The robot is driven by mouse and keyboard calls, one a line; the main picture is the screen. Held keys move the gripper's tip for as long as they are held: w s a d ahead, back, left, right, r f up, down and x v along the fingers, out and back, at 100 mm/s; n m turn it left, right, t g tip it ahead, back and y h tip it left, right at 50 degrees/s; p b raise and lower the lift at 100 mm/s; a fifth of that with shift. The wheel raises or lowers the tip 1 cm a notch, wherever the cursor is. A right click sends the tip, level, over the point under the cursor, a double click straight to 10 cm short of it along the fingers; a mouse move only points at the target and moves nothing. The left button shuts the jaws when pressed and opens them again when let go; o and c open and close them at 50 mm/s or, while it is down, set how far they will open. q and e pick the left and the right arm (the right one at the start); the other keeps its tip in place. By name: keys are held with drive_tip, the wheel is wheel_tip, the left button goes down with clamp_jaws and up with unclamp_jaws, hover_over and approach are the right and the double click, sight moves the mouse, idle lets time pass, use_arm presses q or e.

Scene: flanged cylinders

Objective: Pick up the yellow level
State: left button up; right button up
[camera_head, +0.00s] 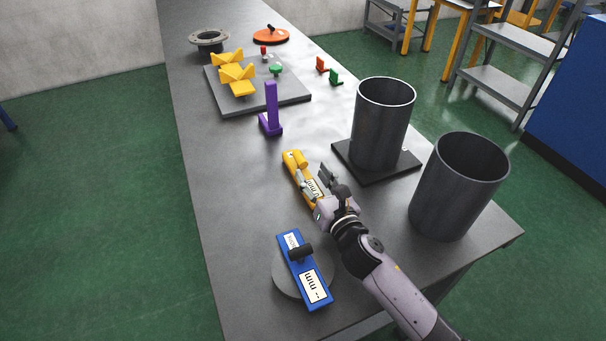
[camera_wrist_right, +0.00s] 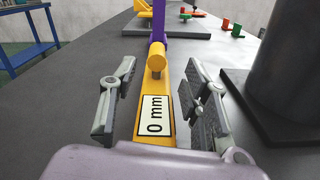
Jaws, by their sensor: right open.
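The yellow level (camera_head: 296,166) lies on the grey table near its middle, with a label and a round knob on top. In the right wrist view the yellow level (camera_wrist_right: 156,98) shows its "0 mm" label and runs between the fingers. My right gripper (camera_head: 318,183) is open around the level, one finger on each side. In the wrist view a gap shows between the level and the left finger of the right gripper (camera_wrist_right: 157,103); the right finger is closer to it. The near end of the level is hidden by the gripper body. My left gripper is not in view.
A blue level (camera_head: 291,240) lies on a round grey disc at the front. Two dark cylinders (camera_head: 381,125) (camera_head: 457,190) stand to the right, one on a black plate (camera_head: 346,153). A purple stand (camera_head: 271,112) and a grey plate with yellow V-blocks (camera_head: 238,80) are behind.

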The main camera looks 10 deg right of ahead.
sight(306, 168)
drive_tip(key=w, duration=0.2)
drive_tip(key=w+a, duration=0.1)
drive_tip(key=shift+w+a+f, duration=0.1)
drive_tip(key=shift+w+f, duration=0.1)
drive_tip(key=shift+w, duration=0.15)
drive_tip(key=shift+c, duration=0.4)
clamp_jaws()
drive_tip(key=shift+r, duration=0.1)
